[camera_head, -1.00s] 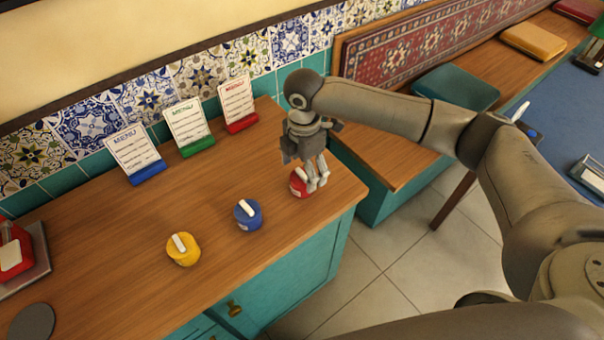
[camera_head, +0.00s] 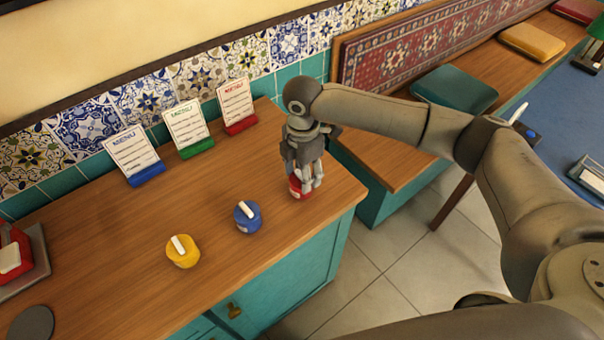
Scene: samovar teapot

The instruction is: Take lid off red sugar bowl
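The red sugar bowl (camera_head: 297,188) stands on the wooden counter (camera_head: 185,206) near its right end. My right gripper (camera_head: 309,182) points down over the bowl, with its fingers around or beside the bowl's top. The fingers and gripper body hide the lid and its handle, so I cannot tell whether they touch or grip it. My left gripper is not in view.
A blue bowl (camera_head: 247,218) and a yellow bowl (camera_head: 183,252) with white-handled lids stand to the left. Three menu stands, blue (camera_head: 147,174), green (camera_head: 195,147) and red (camera_head: 241,124), line the tiled wall. The counter's front edge is close to the red bowl.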

